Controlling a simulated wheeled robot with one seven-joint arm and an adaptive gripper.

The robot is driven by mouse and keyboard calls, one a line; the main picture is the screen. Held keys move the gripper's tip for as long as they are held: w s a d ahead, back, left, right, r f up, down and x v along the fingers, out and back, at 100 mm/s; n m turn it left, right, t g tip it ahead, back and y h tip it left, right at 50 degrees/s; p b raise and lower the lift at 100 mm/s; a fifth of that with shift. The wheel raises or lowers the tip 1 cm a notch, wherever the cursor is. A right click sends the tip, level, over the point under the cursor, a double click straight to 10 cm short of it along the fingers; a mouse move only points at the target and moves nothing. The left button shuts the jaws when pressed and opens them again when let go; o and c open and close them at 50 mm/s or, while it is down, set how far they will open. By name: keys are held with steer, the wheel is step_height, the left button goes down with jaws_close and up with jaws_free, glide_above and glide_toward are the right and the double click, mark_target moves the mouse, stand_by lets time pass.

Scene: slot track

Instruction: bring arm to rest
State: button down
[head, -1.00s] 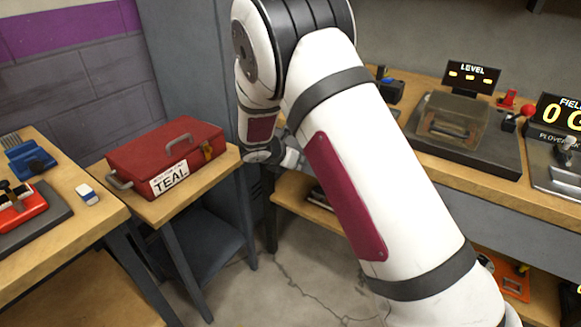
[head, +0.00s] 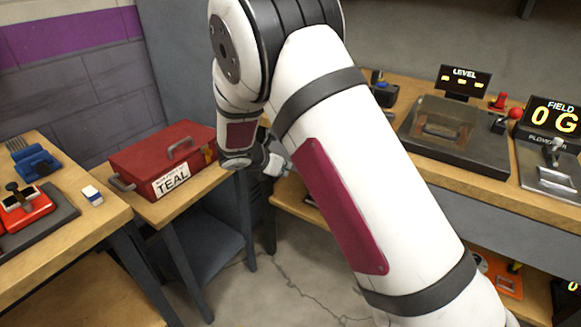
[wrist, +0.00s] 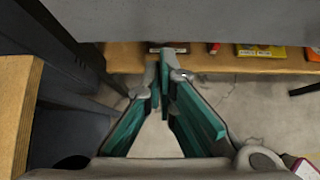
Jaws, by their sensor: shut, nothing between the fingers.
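My gripper (head: 277,163) hangs at the end of my raised arm, beyond the right end of the red toolbox. In the wrist view my gripper (wrist: 165,65) points toward a low wooden shelf, its fingertips close together with nothing between them. My white arm fills the middle of the head view and hides part of the bench behind it.
A red toolbox (head: 190,145) labelled TEAL stands on a small wooden table (head: 205,183) at left, near my wrist. A bench (head: 460,185) at right holds a LEVEL display (head: 465,80) and a FIELD display (head: 550,116). A lower shelf (wrist: 205,60) holds several flat items. Cracked floor (head: 290,300) lies open below.

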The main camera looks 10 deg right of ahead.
steer(key=p+v, duration=0.1)
steer(key=v, duration=0.6)
steer(key=s+d+r+m+g+y, duration=0.1)
steer(key=s+d+r+m+g, duration=0.1)
steer(key=s+d+r+m, duration=0.7)
steer(key=s+d+r+m+g, duration=0.3)
steer(key=s+d+r+m, duration=0.3)
steer(key=s, duration=0.6)
steer(key=s+a+r+m+y, duration=0.1)
steer(key=s+a+m+y, duration=0.15)
steer(key=s+m, duration=0.7)
steer(key=s+a+m+y, duration=0.2)
steer(key=s+m+y, duration=0.1)
steer(key=s, duration=1.3)
step_height(320, 180, up, 19)
steer(key=t+p, duration=0.2)
steer(key=p, duration=1.5)
steer(key=shift+w+d+n, duration=0.1)
steer(key=shift+w+n, duration=0.05)
steer(key=shift+n, duration=0.1)
